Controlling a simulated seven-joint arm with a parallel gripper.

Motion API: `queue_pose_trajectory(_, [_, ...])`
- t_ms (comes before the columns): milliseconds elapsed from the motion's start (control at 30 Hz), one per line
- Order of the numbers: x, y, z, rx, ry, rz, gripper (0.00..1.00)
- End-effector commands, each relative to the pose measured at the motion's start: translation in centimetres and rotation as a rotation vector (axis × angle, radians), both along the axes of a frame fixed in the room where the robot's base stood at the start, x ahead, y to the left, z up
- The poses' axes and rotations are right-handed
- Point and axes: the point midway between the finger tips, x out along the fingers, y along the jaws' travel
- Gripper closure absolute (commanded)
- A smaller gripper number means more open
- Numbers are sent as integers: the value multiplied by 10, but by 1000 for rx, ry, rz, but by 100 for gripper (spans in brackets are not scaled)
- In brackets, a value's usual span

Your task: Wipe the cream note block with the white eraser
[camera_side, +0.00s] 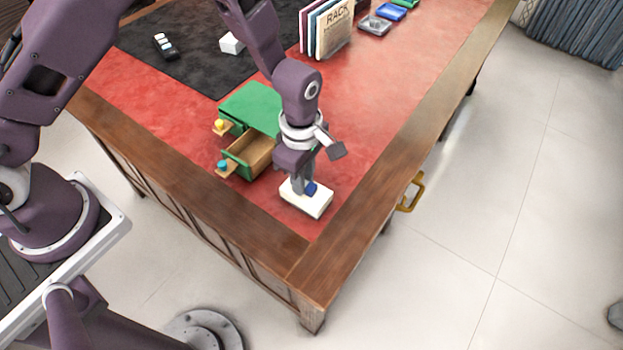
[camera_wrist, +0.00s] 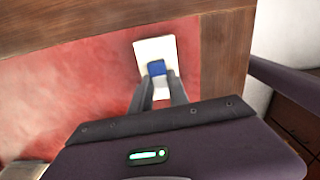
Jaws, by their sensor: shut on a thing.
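The cream note block (camera_side: 306,198) lies flat on the red leather near the desk's front corner. In the wrist view the cream note block (camera_wrist: 153,50) is at the upper middle. My gripper (camera_side: 304,187) points down over it and is shut on the eraser (camera_side: 312,188), which shows mostly blue on its visible side. The eraser (camera_wrist: 156,68) sits between my fingertips (camera_wrist: 160,75) in the wrist view, over the block's top. It looks to be at or very near the block's surface; contact cannot be told for certain. My fingers hide part of the block.
A green drawer cabinet (camera_side: 252,104) stands just left of my gripper, its lower drawer (camera_side: 254,154) pulled out. A white block (camera_side: 231,43) and a dark remote-like item (camera_side: 165,46) lie on the black mat (camera_side: 190,70). A file rack (camera_side: 328,30) and small trays stand behind. The right leather is clear.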

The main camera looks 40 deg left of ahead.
Motion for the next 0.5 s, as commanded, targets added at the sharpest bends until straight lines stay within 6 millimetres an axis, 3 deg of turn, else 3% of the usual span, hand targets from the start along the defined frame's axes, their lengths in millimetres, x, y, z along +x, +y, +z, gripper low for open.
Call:
queue_pose_trajectory(133, [-1, 14, 0, 0, 2, 2, 100])
queue_pose_trajectory(500, [0, -22, 0, 0, 0, -2, 100])
